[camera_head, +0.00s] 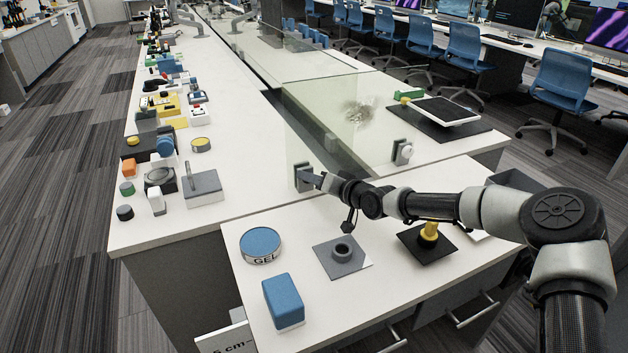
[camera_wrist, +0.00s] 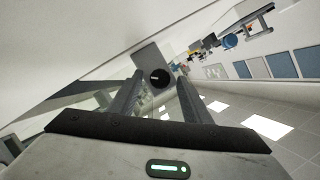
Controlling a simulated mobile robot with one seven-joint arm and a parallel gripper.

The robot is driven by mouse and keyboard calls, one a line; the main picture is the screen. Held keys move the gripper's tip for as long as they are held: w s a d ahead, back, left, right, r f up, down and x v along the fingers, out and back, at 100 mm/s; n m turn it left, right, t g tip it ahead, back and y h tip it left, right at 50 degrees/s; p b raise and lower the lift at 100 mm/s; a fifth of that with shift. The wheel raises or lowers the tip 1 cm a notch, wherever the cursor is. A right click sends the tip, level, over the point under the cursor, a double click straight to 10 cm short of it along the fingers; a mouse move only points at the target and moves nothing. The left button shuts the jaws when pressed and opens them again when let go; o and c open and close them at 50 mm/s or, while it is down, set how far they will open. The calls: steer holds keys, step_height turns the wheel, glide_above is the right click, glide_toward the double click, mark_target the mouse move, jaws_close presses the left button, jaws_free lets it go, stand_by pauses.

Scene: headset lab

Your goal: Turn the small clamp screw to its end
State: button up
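The small clamp screw (camera_wrist: 160,77) is a dark round knob with a pale line across it, set on a grey clamp plate (camera_wrist: 149,57) in the wrist view. In the head view the clamp (camera_head: 303,178) sits at the near-left edge of the clear pane (camera_head: 318,115); its screw is hidden there by my gripper. My gripper (camera_head: 316,180) reaches in from the right, level with the clamp. In the wrist view my gripper (camera_wrist: 161,82) is open, with the knob in line between its fingertips and a gap on both sides. I cannot tell whether the tips reach around the knob.
A second clamp with a pale round knob (camera_head: 405,152) stands at the pane's right side. Below my arm are a grey base with a dark ring (camera_head: 343,252), a yellow piece on a black plate (camera_head: 429,232), a blue-topped tin (camera_head: 261,244) and a blue block (camera_head: 283,300).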

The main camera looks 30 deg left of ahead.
steer(key=p+v, duration=0.3)
steer(key=v, duration=1.4)
steer(key=shift+s+p, duration=0.2)
steer(key=shift+p, duration=0.1)
steer(key=shift+d, duration=0.2)
